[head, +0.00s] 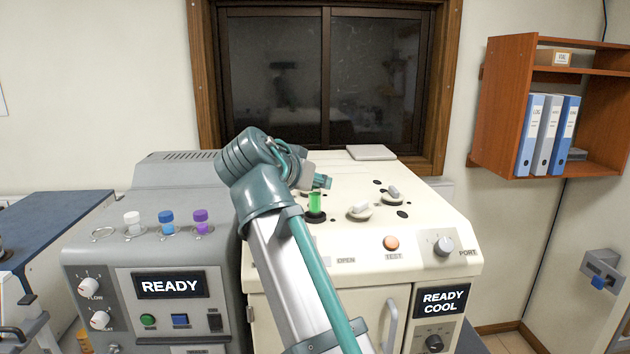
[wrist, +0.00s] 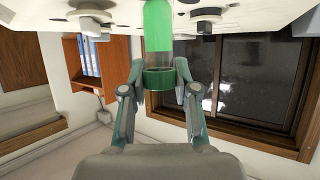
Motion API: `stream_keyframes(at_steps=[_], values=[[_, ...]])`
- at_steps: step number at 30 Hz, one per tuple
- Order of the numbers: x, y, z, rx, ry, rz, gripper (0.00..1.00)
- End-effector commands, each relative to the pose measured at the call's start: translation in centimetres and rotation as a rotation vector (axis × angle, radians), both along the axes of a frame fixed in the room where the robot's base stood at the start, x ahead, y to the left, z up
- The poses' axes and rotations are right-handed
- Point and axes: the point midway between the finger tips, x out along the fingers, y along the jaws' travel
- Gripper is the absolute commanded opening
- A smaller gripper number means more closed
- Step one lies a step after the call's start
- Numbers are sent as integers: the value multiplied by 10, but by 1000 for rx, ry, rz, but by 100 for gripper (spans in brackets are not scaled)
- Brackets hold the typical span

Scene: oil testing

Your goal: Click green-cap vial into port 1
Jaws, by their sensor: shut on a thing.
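The green-cap vial (head: 316,202) stands upright on the cream machine's top, its lower end at a dark round port (head: 315,217). Bright green liquid shows through its clear wall. My gripper (head: 321,181) is above it, shut on the cap. In the wrist view, the dark green cap (wrist: 159,79) sits between the two fingers of my gripper (wrist: 160,88), with the green body reaching to the machine at the top edge. The vial's bottom end is out of that view, so I cannot tell how deep it sits. No port number is readable.
The cream machine (head: 455,228) has two levers (head: 360,211) and several dark holes (head: 403,214) right of the vial. A grey machine (head: 85,245) with white, blue and purple caps stands left.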

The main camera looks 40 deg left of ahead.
Motion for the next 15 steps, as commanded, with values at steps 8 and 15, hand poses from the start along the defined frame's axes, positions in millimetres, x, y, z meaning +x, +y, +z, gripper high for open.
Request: stream_keyframes(at_steps=[8, 15], values=[[0, 0, 0, 0, 0, 0, 0], [0, 0, -3, 0, 0, 0, 0]])
